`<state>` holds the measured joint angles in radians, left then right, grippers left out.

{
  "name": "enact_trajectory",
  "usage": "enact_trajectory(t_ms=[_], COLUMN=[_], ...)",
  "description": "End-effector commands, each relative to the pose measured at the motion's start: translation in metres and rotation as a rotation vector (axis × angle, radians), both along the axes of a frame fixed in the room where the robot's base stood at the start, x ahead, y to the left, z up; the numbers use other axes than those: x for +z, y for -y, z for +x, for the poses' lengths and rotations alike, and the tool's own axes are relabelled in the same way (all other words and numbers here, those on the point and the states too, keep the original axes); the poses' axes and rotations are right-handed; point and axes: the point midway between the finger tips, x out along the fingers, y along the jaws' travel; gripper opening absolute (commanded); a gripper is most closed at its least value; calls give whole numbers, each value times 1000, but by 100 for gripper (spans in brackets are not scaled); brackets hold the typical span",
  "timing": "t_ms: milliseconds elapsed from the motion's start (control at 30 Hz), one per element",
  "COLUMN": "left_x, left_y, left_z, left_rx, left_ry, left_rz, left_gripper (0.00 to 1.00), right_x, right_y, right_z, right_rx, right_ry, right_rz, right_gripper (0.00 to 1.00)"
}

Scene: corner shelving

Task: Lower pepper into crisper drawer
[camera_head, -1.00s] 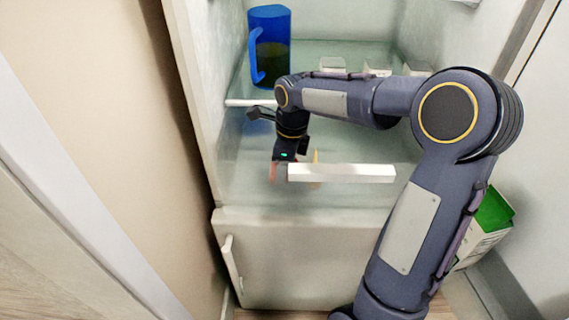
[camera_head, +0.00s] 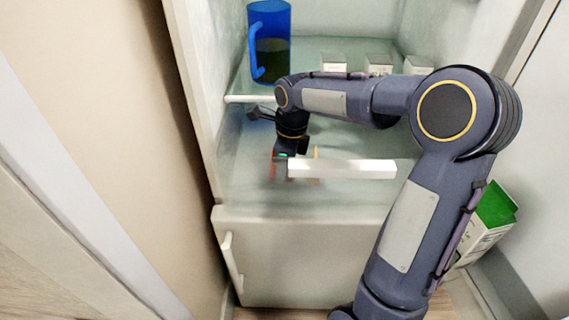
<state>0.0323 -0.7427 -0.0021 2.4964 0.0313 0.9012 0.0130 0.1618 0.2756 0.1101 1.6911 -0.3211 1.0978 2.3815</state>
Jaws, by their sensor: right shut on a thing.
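My right gripper (camera_head: 293,162) points down inside the open fridge, at the white front bar of the clear crisper drawer (camera_head: 343,169). Its jaws are shut on the pepper, which is mostly hidden by the gripper and the bar. A thin reddish strip shows left of the jaws and a thin orange strip to their right, above the bar. I cannot tell which of these is pepper. How deep the pepper hangs in the drawer is also unclear. My left gripper is not in view.
A blue pitcher (camera_head: 270,45) with dark liquid stands on the glass shelf above, at the left. Small white-topped containers (camera_head: 379,63) stand further right on it. The shelf's white front edge (camera_head: 249,99) is close to my wrist. A green and white carton (camera_head: 490,222) is at the right.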

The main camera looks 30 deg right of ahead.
Motion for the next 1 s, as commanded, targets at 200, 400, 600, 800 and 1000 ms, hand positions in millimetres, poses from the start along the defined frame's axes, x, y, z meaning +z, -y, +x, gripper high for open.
enact_trajectory(t_ms=[200, 400, 600, 800, 1000], left_x=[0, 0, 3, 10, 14], left_y=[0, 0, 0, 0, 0], left_z=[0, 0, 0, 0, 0], left_rx=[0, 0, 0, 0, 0], left_ry=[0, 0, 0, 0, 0], left_rz=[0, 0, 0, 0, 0], left_gripper=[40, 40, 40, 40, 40], right_x=[0, 0, 14, 49, 73], right_y=[0, 0, 1, 4, 7], right_z=[0, 0, 0, -3, -6], right_rx=[0, 0, 0, 0, 0], right_ry=[0, 0, 4, 4, 1], right_rz=[0, 0, -1, 0, 0], right_gripper=[75, 75, 75, 75, 75])
